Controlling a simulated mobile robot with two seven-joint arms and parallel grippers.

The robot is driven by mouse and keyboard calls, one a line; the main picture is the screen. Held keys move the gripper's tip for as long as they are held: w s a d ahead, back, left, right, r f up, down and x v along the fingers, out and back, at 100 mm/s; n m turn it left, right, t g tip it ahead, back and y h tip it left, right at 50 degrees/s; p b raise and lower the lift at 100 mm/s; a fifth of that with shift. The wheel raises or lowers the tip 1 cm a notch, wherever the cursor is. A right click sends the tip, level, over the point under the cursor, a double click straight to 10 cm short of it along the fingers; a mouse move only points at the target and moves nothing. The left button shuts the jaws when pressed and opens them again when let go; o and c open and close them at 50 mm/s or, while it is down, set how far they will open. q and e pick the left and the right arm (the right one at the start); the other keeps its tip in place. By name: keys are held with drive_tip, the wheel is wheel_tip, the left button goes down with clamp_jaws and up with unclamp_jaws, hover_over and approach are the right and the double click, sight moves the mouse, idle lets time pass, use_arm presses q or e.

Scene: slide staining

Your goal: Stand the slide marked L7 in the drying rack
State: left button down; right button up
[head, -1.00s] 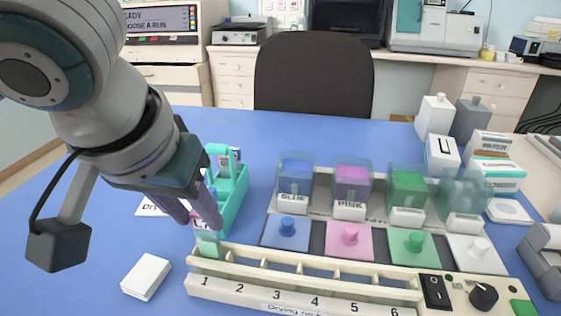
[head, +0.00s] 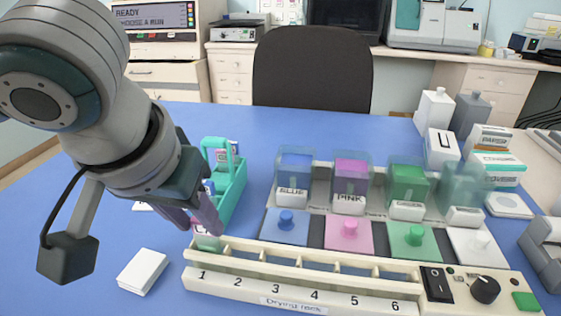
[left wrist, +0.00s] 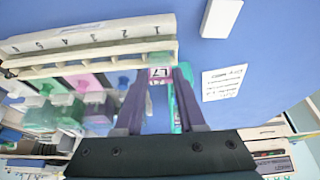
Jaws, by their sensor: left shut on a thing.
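The slide marked L7 (head: 207,242) is clear greenish glass with a pink-edged label. Its label (left wrist: 159,74) reads L7 in the left wrist view. My left gripper (head: 200,222) is shut on the label end, with the slide upright and its lower end in slot 1 of the cream drying rack (head: 290,287). The rack's front wall hides the slide's lower edge, so I cannot tell if it touches the bottom. The other numbered slots look empty. My right gripper is not in view.
A teal slide carrier (head: 236,190) stands just behind the gripper. Staining jars, including a blue one (head: 294,178), and coloured lids stand behind the rack. A white block (head: 142,271) lies left of the rack.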

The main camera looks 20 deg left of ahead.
use_arm(q)
drive_tip(key=shift+f, duration=0.3)
drive_tip(key=shift+c, duration=2.1)
unclamp_jaws()
drive_tip(key=p+v, duration=0.2)
drive_tip(key=v, duration=0.8)
